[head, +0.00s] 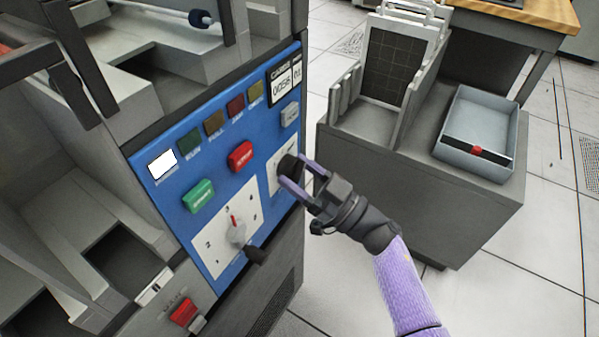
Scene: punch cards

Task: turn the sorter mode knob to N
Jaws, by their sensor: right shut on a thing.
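The sorter's blue control panel (222,172) fills the middle of the head view. My right gripper (290,173) reaches in from the right and is shut on a black knob (288,163) on the small white plate (276,182) at the panel's right side. The jaws straddle the knob. The knob's pointer and the letters around it, N included, are hidden or too small to read. A larger white dial plate (216,258) with digits carries a grey knob (236,233) with a red pointer, apart from the gripper. My left gripper is not in view.
A green button (198,196) and a red button (241,156) sit left of the held knob. A black crank handle (256,256) sticks out below. A grey cabinet (430,200) with a card rack (397,62) and tray (478,130) stands at right.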

